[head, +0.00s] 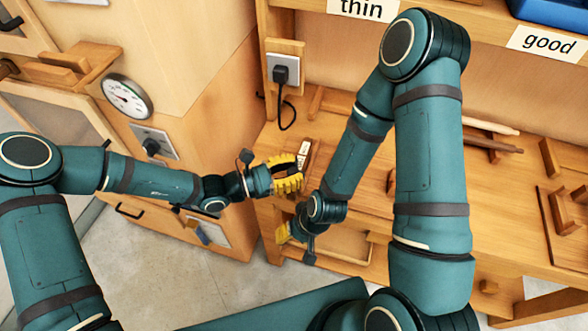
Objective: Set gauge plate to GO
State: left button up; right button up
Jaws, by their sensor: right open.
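A small pale plate with dark marks (304,148) stands on the bench just beyond my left gripper (300,178). It may be the gauge plate, but it is too small for me to read any GO marking. My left gripper's yellow fingers are beside the plate's lower end. I cannot tell whether they touch it or how far they are closed. My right gripper (284,234) is open, lower down at the bench's front edge, below the left one. Its fingers are partly hidden by its own wrist.
The wooden bench (350,185) has an open compartment (345,243) below. A socket with a black plug (281,74) is behind. A round dial (127,96) and a switch (152,146) are on the left cabinet. Signs read "thin" (361,9) and "good" (548,43); a blue bin (550,12) is top right.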

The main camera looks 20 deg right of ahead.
aim_at(300, 162)
pick_arm(q)
grip_shut()
jog(key=shift+w+d, duration=0.5)
jog(key=shift+w, duration=0.25)
jog(key=shift+w+d, duration=0.45)
jog(key=shift+w, duration=0.25)
jog(key=shift+w+d, duration=0.5)
jog(key=shift+w, duration=0.25)
jog(key=o, duration=0.9)
grip_release()
jog(key=shift+w, duration=0.15)
jog(key=shift+o, duration=0.2)
jog(key=a, duration=1.2)
jog(key=shift+s, duration=0.3)
jog(key=shift+f, duration=0.1)
